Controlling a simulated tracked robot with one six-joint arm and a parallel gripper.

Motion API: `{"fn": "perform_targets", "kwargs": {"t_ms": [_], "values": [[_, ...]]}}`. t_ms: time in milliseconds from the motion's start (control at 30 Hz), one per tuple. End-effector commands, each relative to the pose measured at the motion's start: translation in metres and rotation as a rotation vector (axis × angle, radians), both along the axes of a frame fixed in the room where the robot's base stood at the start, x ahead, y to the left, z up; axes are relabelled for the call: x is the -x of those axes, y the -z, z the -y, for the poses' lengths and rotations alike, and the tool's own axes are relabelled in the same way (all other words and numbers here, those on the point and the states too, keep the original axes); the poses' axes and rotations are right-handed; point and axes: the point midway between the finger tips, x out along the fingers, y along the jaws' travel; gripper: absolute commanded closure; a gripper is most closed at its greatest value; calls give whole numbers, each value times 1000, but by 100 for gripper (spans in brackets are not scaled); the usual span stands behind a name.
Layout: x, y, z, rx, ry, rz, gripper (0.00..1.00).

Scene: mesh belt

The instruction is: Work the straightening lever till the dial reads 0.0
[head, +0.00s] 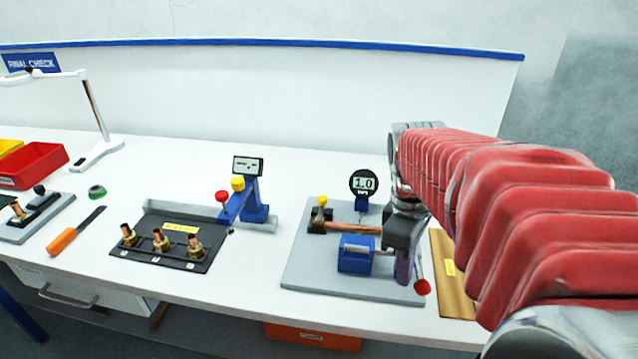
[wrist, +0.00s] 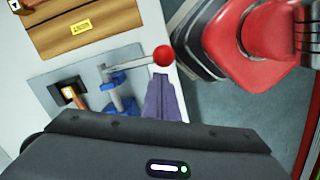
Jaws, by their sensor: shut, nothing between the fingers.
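The straightening fixture has a grey base plate (head: 305,268) at the middle right of the bench in the head view. Its round black dial (head: 364,183) reads 1.0. A copper rod (head: 352,229) lies across it behind a blue block (head: 356,253). The lever's red ball knob (head: 423,287) shows at the plate's right front corner; in the wrist view, the knob (wrist: 162,55) ends a grey lever arm (wrist: 135,63). My gripper (head: 403,276), with purple fingers (wrist: 161,82), is shut and empty close beside the knob. Whether they touch is unclear. My wrist hides the fixture's right side.
A wooden board (head: 452,284) with a yellow label lies right of the fixture. A black tray (head: 150,273) with brass fittings and a blue gauge stand (head: 255,207) are to the left. An orange-handled tool (head: 62,241) and red bin (head: 35,164) lie farther left.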

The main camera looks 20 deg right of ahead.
Motion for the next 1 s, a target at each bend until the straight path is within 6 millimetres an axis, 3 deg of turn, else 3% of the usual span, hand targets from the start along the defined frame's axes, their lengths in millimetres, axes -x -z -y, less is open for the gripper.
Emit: {"fn": "perform_targets", "kwargs": {"t_ms": [267,800,1000], "values": [[-2,-25,-1,2,0,3,100],[-11,-115,-6,1,0,3,100],[-12,-134,-7,-1,0,1,100]]}}
